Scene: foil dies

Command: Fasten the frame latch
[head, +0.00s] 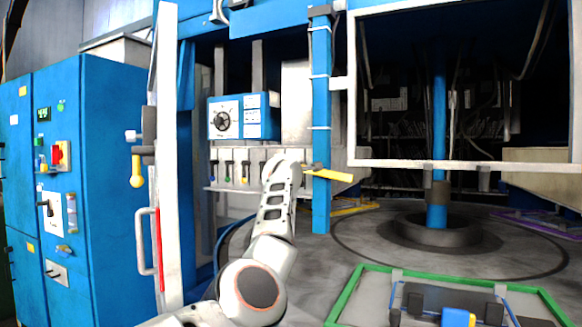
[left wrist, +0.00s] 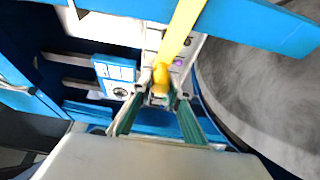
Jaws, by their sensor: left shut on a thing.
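A yellow lever (head: 330,175) sticks out to the right in front of the blue post (head: 321,120), near the lower left corner of a white-edged frame (head: 351,60). In the left wrist view the yellow lever (left wrist: 184,32) runs down from the top edge to a rounded end. My left gripper (head: 298,168) is at the lever's left end. In the left wrist view its two fingers (left wrist: 161,100) stand on either side of that rounded end, shut on it. The lever's far end is out of the wrist view. My right gripper is not in view.
A blue control box (head: 243,117) hangs behind my gripper. A white door edge with a red-striped handle (head: 149,240) and another yellow-knobbed lever (head: 137,172) stands at left. A blue cabinet (head: 100,180) is beyond. A green-edged tray (head: 350,297) is at the lower right.

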